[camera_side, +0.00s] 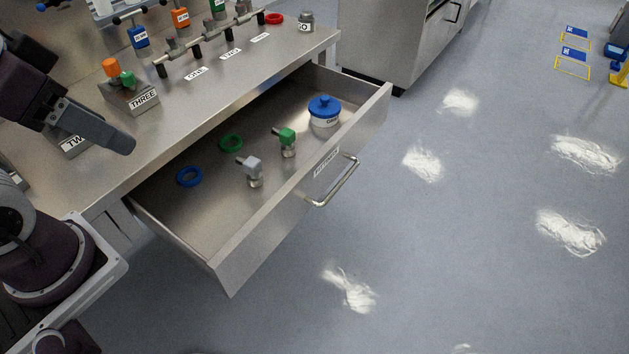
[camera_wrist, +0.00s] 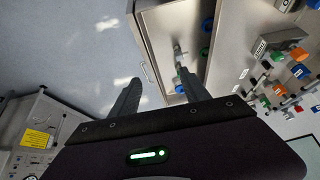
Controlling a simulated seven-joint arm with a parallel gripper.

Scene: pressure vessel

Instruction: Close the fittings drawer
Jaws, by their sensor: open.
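The fittings drawer (camera_side: 215,262) is pulled well out from under the steel bench in the side view. Its curved bar handle (camera_side: 333,183) is on the front face, below a label. In it are a blue ring (camera_side: 189,176), a green ring (camera_side: 231,143), a grey-topped fitting (camera_side: 250,170), a green-topped fitting (camera_side: 286,140) and a blue-lidded pot (camera_side: 323,110). My gripper (camera_side: 118,141) is over the bench to the left of the drawer, apart from it. In the wrist view my gripper (camera_wrist: 160,85) is open and empty, with the drawer (camera_wrist: 157,42) beyond its fingers.
The bench top (camera_side: 215,88) carries valves, a pipe manifold and labels, with a block marked THREE (camera_side: 130,95) near my gripper. A steel cabinet (camera_side: 390,45) stands behind the drawer. The floor (camera_side: 470,220) in front of the drawer is clear.

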